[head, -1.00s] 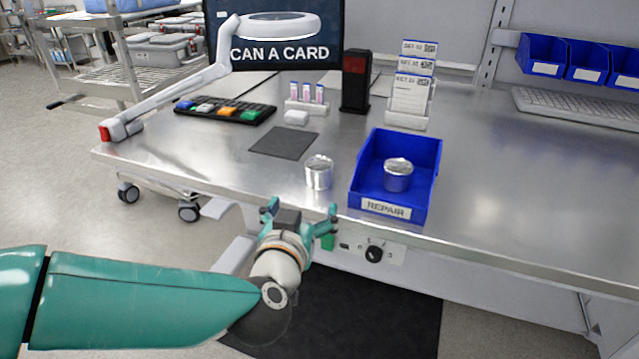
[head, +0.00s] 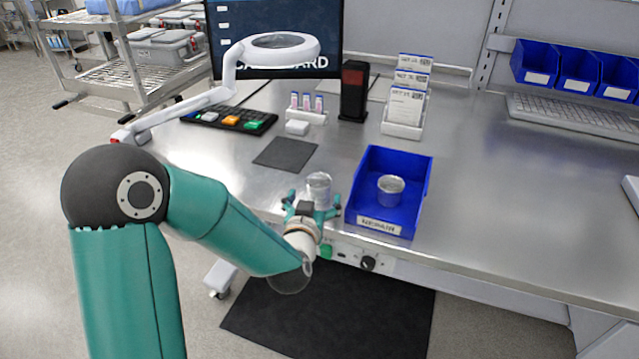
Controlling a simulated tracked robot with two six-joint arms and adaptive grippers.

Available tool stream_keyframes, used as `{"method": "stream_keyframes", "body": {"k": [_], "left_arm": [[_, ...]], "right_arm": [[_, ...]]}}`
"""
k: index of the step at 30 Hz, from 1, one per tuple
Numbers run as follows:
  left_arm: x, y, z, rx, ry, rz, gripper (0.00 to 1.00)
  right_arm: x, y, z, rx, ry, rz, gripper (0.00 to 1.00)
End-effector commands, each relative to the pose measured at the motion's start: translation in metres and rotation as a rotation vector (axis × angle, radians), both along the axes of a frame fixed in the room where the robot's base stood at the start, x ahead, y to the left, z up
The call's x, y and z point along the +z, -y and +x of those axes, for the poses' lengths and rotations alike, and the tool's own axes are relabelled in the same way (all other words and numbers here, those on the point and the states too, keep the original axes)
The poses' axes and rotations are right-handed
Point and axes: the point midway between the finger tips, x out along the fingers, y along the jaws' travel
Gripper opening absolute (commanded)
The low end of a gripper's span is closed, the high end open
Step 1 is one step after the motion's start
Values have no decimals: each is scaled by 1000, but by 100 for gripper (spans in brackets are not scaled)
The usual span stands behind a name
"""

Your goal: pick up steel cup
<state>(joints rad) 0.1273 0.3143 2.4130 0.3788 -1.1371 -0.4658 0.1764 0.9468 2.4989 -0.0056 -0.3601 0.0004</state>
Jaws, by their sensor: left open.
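A steel cup (head: 319,186) stands upright on the metal table near its front edge. A second steel cup (head: 390,189) stands inside the blue bin (head: 365,185) labelled REPAIR, just to the right. My left gripper (head: 313,208) is at the table's front edge with its fingers spread open, right in front of the first cup. Its fingertips partly cover the cup's lower part, and I cannot tell whether they touch it. My right gripper is not in view.
A dark mat (head: 285,153) lies behind the first cup. A white magnifier lamp (head: 225,85), a keypad (head: 229,121), a vial rack (head: 307,115), a dark red-topped box (head: 354,92) and a card holder (head: 404,120) stand farther back. The table's right side (head: 520,210) is largely clear.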

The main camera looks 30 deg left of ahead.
Motion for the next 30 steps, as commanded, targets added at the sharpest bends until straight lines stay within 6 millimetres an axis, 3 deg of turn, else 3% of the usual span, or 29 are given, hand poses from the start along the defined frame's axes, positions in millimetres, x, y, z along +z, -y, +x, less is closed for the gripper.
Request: {"method": "stream_keyframes", "body": {"k": [5,15,24,30], "left_arm": [[-2,-4,8,2,-1,0,91],[-11,-20,47,2,-1,1,91],[-13,-22,51,1,-1,1,91],[-13,-22,51,2,-1,1,57]], "right_arm": [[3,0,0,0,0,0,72],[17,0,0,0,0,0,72],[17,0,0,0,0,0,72],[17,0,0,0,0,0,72]]}}
